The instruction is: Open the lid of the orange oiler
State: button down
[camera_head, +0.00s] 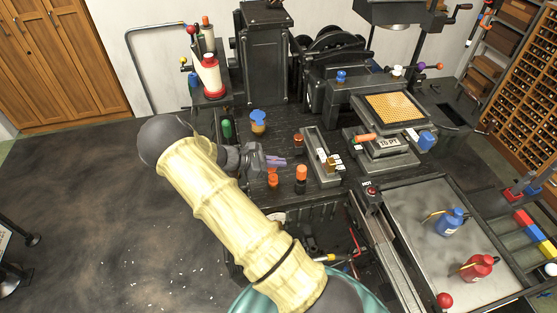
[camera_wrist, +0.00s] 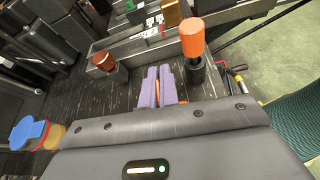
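Two small orange-topped oilers stand close together by my gripper. The taller one (camera_head: 301,175) has a bright orange cap on a dark body; it also shows upright in the wrist view (camera_wrist: 193,40), right of and beyond my fingers. The shorter orange one (camera_head: 273,177) stands just below my gripper in the head view; in the wrist view only slivers of orange show between and beside the fingers. My gripper (camera_head: 278,161) has purple fingers, also in the wrist view (camera_wrist: 159,84), with a narrow gap between them. I see nothing held. Both caps look on.
A brown-capped oiler (camera_head: 298,137) and a blue-topped pot (camera_head: 258,120) stand nearby. A metal rail fixture (camera_head: 321,158) lies to the right. An open drawer of tools (camera_head: 330,230) is in front. Blue (camera_head: 450,222) and red (camera_head: 477,267) oil cans stand on the right tabletop.

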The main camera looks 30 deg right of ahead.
jog(key=shift+w+f+n+g+y+p, duration=0.15)
jog(key=shift+w+n+g+y+p, duration=0.2)
jog(key=shift+w+n+g, duration=0.5)
jog(key=shift+s+n, duration=0.2)
jog(key=shift+n, duration=0.05)
jog(key=c, duration=1.7)
grip_release()
jog(key=shift+w, duration=0.1)
jog(key=shift+d, duration=0.1)
jog(key=b+v, duration=0.2)
jog(key=v, duration=0.6)
jog(key=b+v, duration=0.2)
jog(key=v, duration=0.7)
jog(key=shift+a+b, duration=0.3)
jog(key=shift+b, duration=0.1)
